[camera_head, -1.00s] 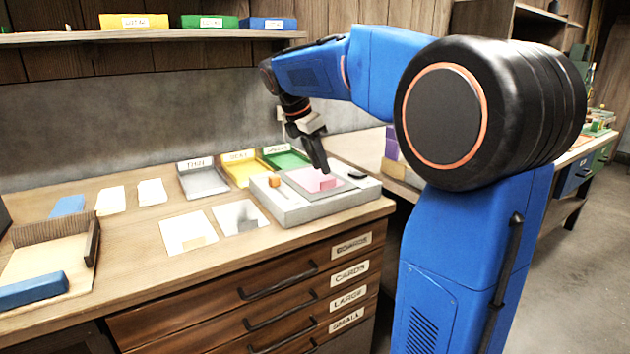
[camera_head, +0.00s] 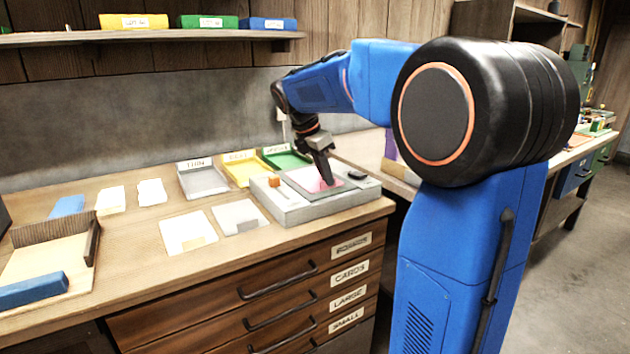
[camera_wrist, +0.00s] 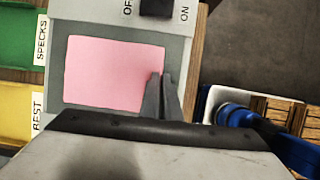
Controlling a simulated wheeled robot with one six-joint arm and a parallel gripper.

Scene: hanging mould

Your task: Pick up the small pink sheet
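The small pink sheet (camera_wrist: 110,72) lies flat on the grey plate (camera_wrist: 60,104) of a light grey device in the wrist view. In the head view the pink sheet (camera_head: 312,184) shows partly behind my gripper (camera_head: 326,181). My gripper points down at the sheet's right part. In the wrist view the fingertips of my gripper (camera_wrist: 160,76) stand at the sheet's right edge, with a narrow gap between them. The fingers cover a bit of that edge, and I cannot tell whether they touch the sheet.
The device (camera_head: 290,212) has an orange knob (camera_head: 274,181) and a black switch (camera_head: 357,175). Grey (camera_head: 205,182), yellow (camera_head: 240,170) and green (camera_head: 285,158) trays stand behind it. Two pale mats (camera_head: 186,230) lie to its left. The bench's front edge is close.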

